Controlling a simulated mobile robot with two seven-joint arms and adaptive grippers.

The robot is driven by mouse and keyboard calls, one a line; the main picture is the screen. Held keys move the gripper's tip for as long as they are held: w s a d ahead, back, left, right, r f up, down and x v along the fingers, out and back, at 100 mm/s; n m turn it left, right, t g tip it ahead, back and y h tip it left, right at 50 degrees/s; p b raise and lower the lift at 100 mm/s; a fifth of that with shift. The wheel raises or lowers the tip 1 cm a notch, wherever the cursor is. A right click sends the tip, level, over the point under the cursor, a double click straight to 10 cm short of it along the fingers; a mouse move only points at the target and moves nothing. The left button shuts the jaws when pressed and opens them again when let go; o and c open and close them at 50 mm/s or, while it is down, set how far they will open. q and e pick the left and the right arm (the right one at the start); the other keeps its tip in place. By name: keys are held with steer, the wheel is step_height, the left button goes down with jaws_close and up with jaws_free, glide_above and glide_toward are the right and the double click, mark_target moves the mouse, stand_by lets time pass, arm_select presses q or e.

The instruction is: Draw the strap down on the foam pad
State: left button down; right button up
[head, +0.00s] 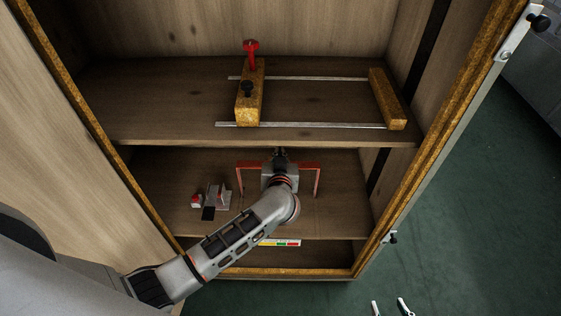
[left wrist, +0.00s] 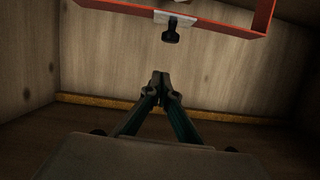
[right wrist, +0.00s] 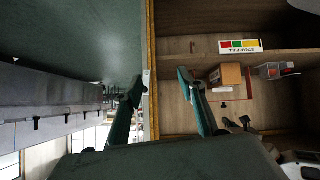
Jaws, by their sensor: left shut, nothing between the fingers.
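The red strap (head: 318,181) spans the lower shelf like a squared arch; my left arm covers its middle. In the left wrist view the strap (left wrist: 225,27) carries a pale plate with a black knob (left wrist: 172,33). My left gripper (left wrist: 161,76) is shut and empty, below the knob in that picture and apart from it. In the head view the left gripper (head: 280,153) is at the strap's middle, mostly hidden. A tan block (right wrist: 231,74), likely the foam pad, shows beside the strap in the right wrist view. My right gripper (right wrist: 160,80) is open and empty, outside the cabinet.
A label with yellow, green and red (head: 280,243) is on the lower shelf's front. A grey bracket (head: 218,194) and a small red-and-white item (head: 196,201) stand left of the strap. A wooden clamp on rails (head: 250,97) occupies the upper shelf. Cabinet walls (head: 440,160) bound both sides.

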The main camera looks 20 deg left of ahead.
arm_select(q)
steer(key=f, duration=0.1)
steer(key=f+b, duration=0.1)
steer(key=w+f, duration=0.1)
steer(key=shift+a+f+b, duration=0.25)
steer(key=shift+f+b, duration=0.05)
steer(key=shift+f, duration=0.4)
arm_select(e)
steer(key=shift+w+d+f, duration=0.2)
steer(key=shift+w+d, duration=0.2)
steer(key=shift+w, duration=0.35)
steer(key=shift+s+f, duration=0.1)
steer(key=shift+s, duration=0.05)
steer(key=shift+s, duration=0.1)
